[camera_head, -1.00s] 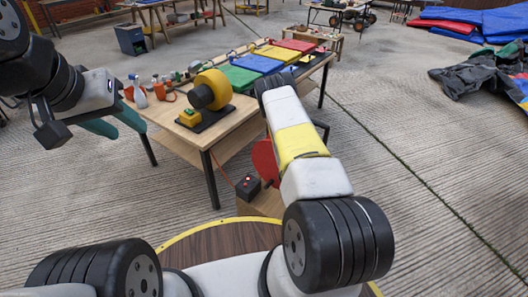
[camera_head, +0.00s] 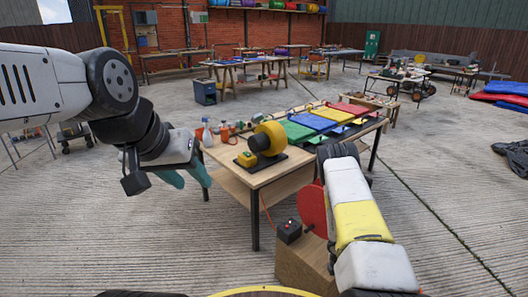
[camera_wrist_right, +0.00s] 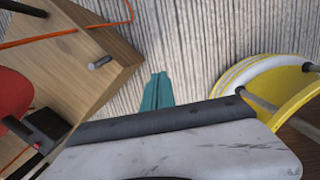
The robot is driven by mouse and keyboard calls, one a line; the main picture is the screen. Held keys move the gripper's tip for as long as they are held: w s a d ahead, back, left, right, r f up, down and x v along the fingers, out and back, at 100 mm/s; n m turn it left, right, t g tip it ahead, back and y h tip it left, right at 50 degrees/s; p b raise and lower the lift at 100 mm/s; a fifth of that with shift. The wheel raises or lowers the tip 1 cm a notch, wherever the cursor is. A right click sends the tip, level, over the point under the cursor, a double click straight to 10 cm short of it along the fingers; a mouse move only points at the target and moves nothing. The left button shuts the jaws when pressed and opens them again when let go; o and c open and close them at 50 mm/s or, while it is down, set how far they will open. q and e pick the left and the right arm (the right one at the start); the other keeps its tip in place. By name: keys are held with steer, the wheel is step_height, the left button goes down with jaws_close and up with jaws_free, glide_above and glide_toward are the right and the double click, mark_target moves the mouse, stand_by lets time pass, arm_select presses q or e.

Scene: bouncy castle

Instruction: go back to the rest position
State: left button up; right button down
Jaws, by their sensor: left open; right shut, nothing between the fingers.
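My left gripper (camera_head: 192,179) hangs at the left of the head view, in front of the near corner of the workbench. Its two teal fingers are apart, with nothing between them. My right arm (camera_head: 358,222) reaches up from the bottom right of the head view, where its gripper is hidden. In the right wrist view my right gripper (camera_wrist_right: 157,92) shows teal fingers pressed together and empty, above the ribbed concrete floor.
A wooden workbench (camera_head: 263,178) carries a yellow and black blower (camera_head: 268,139), orange bottles and coloured sheets. A wooden block (camera_head: 303,263), a red disc (camera_head: 312,208) and a control box (camera_head: 289,231) stand close to my right arm. Open floor (camera_head: 440,200) lies to the right.

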steer(key=w+r+m+t, duration=0.1)
steer(key=w+r+m, duration=0.25)
steer(key=r, duration=0.65)
steer(key=w+r+m+t, duration=0.15)
steer(key=w+r, duration=0.35)
steer(key=r, duration=0.5)
step_height(320, 180, up, 18)
steer(key=s+a+m, duration=0.1)
steer(key=a+m, duration=0.2)
steer(key=m, duration=0.2)
steer(key=s+a+r+m+t+y, duration=0.1)
steer(key=s+a+r+m, duration=0.2)
steer(key=s+r, duration=0.45)
steer(key=s+a+r+m+t+y, duration=0.1)
steer(key=s+a+r+m, duration=0.2)
steer(key=r, duration=0.7)
steer(key=s+a+r+m, duration=0.1)
steer(key=s+a+r, duration=0.1)
steer(key=s, duration=0.3)
steer(key=s+a+r+m+t+y, duration=0.1)
steer(key=s+a+r, duration=0.1)
steer(key=s, duration=0.4)
steer(key=s+a+r+y, duration=0.1)
steer(key=s+a+r, duration=0.2)
steer(key=s, duration=0.2)
steer(key=shift+s+r+m, duration=0.25)
steer(key=shift+m, duration=0.15)
